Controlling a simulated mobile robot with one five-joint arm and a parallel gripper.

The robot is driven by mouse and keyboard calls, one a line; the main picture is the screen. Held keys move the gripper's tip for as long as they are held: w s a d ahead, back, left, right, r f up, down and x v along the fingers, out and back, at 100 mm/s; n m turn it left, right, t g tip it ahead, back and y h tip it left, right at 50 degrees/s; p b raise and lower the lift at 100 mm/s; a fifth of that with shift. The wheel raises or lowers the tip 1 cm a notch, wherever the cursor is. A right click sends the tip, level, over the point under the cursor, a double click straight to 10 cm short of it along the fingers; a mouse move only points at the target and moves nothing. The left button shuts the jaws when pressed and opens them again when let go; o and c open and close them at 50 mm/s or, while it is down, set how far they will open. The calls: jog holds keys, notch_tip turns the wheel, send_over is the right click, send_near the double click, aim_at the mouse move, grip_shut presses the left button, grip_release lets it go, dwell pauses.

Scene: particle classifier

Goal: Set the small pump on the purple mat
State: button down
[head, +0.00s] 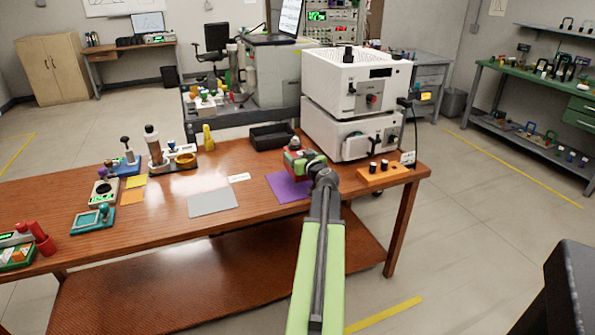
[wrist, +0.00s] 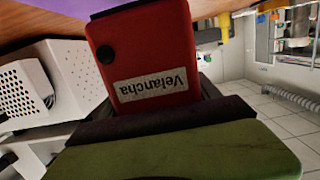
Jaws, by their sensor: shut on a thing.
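The purple mat (head: 287,189) lies on the wooden table near its right part. In the wrist view the red face of the pump (wrist: 145,50) fills the upper middle, with a white label reading "Velancha" upside down and a dark round spot. A strip of the purple mat (wrist: 50,12) shows at the top left there. I cannot tell whether the pump touches the mat. My gripper hides part of the pump.
A white two-part instrument (head: 350,100) stands close behind and right of the mat. An orange block with black knobs (head: 384,178) is to the right, a black tray (head: 271,136) behind, and a grey mat (head: 213,202) to the left.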

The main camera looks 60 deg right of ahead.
jog(key=shift+f+b, duration=2.2)
jog(key=shift+c, duration=0.8)
grip_release()
jog(key=shift+r, duration=0.1)
jog(key=shift+r, duration=0.1)
